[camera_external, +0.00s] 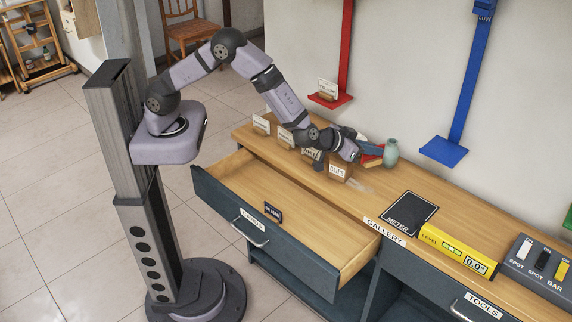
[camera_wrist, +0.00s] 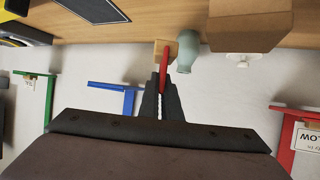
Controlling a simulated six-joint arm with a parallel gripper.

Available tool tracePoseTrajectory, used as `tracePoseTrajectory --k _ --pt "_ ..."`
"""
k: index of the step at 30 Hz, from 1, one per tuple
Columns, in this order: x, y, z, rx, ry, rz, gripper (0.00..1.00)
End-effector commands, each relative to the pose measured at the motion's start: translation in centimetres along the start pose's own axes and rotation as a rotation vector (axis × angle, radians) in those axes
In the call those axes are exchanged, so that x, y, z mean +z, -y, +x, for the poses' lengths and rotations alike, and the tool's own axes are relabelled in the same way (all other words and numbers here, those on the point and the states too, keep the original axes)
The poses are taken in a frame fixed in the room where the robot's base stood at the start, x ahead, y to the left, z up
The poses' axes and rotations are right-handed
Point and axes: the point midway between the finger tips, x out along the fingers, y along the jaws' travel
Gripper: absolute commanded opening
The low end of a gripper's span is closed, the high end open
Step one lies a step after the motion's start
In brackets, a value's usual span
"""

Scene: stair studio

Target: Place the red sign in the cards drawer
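The red sign shows edge-on in the wrist view (camera_wrist: 164,66), with a small wooden base (camera_wrist: 158,50). In the external view the red sign (camera_external: 372,160) is partly hidden by my gripper (camera_external: 362,146), beside the vase. My gripper's fingers (camera_wrist: 161,85) are close together on both sides of the sign, shut on it. Whether its base touches the desk is hard to tell. The cards drawer (camera_external: 330,210) is pulled open, its front labelled CARDS. A small dark blue sign (camera_external: 273,212) stands inside it near the front; the rest of its floor is bare.
A pale green vase (camera_external: 391,152) stands close beside the sign. A red shelf (camera_external: 331,101) holding a sign and an empty blue shelf (camera_external: 444,151) are on the wall. A meter mat (camera_external: 411,213) lies right.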

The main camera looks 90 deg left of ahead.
Motion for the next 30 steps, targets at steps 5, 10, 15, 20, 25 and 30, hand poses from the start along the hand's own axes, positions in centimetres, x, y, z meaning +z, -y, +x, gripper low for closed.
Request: tracePoseTrajectory --k 5,10,15,20,25,30 --pt "2.5 0.0 1.2 -0.001 0.002 0.002 0.0" --pt "3.4 0.0 1.7 0.0 0.0 0.0 0.0" --pt "3.7 0.0 1.8 0.0 0.001 0.0 0.0" --pt "5.4 0.0 2.6 0.0 0.003 0.002 0.0" --pt "6.9 0.0 3.3 0.0 0.002 0.001 0.0" --pt "7.2 0.0 3.5 0.001 -0.001 -0.001 0.0"
